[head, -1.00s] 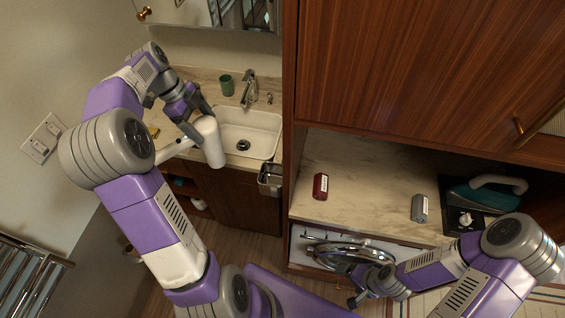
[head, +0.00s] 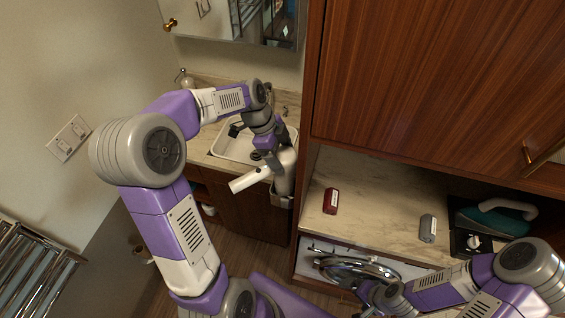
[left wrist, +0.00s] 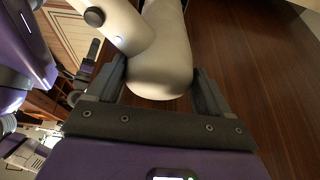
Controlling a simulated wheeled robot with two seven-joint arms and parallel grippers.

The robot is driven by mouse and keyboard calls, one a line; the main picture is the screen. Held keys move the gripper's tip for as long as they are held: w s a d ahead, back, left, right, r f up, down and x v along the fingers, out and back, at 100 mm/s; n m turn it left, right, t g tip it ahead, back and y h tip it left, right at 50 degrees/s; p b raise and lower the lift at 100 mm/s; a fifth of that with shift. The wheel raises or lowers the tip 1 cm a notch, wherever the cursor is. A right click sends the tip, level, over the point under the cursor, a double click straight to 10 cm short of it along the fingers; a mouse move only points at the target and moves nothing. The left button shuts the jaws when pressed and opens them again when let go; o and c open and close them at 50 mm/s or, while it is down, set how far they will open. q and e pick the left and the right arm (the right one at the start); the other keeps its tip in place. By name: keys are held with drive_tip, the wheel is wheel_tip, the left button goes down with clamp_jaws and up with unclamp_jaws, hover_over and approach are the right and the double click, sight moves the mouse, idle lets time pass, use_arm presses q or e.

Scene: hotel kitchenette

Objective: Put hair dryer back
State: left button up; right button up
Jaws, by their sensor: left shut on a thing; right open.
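The white hair dryer (head: 286,174) is in my left gripper (head: 272,158) at the right front of the sink counter. Its handle points left and toward me, and its barrel runs downward. In the left wrist view the hair dryer (left wrist: 160,70) sits between both fingers of my left gripper (left wrist: 160,88). A metal holder (head: 281,200) hangs at the counter's front edge, partly hidden by the dryer. The dryer's lower end overlaps it; I cannot tell whether it is inside. My right gripper (head: 366,298) is low near the right counter, open, with its fingers hard to make out.
The sink (head: 236,145) is partly covered by my left arm. A tall wooden cabinet (head: 420,80) stands just right of the holder. The right counter (head: 375,200) bears a red box (head: 330,201), a grey box (head: 428,229) and a teal iron (head: 495,218).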

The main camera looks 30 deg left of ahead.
use_arm(q)
wheel_tip(320, 180, down, 4)
drive_tip(key=shift+s+r, duration=0.1)
drive_tip(key=shift+d+f+p, duration=0.15)
drive_tip(key=shift+f+p, duration=0.25)
drive_tip(key=shift+f, duration=0.1)
drive_tip(key=shift+f+b, duration=0.2)
drive_tip(key=shift+b, duration=0.1)
drive_tip(key=o, duration=1.7)
drive_tip(key=shift+o, duration=0.2)
drive_tip(key=shift+r, duration=0.15)
